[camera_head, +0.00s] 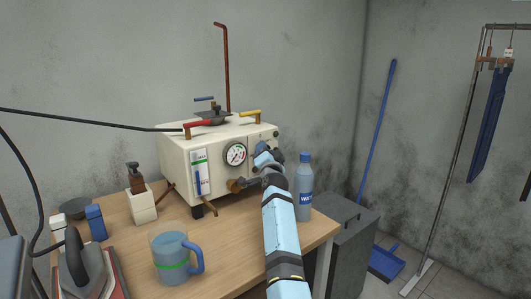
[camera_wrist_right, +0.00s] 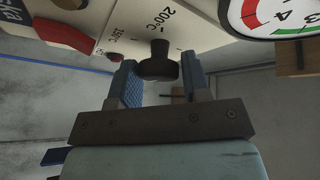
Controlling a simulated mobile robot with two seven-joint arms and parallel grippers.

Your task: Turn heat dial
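The heat dial (camera_wrist_right: 157,64) is a black round knob on the cream panel of the machine (camera_head: 205,148), with 150°C and 200°C printed beside it in the right wrist view. My right gripper (camera_wrist_right: 160,78) is open, its two blue fingers on either side of the dial with visible gaps. In the head view my right gripper (camera_head: 262,158) is at the machine's front, just right of the round gauge (camera_head: 235,154). It mostly hides the dial there. The dial's exact setting cannot be told. My left gripper is not in view.
A water bottle (camera_head: 304,180) stands close to the right of my arm. A blue-handled jug (camera_head: 172,258), an iron (camera_head: 80,265) and a white bottle (camera_head: 141,203) are on the wooden table (camera_head: 232,248). A brass fitting (camera_head: 237,185) protrudes below the gauge.

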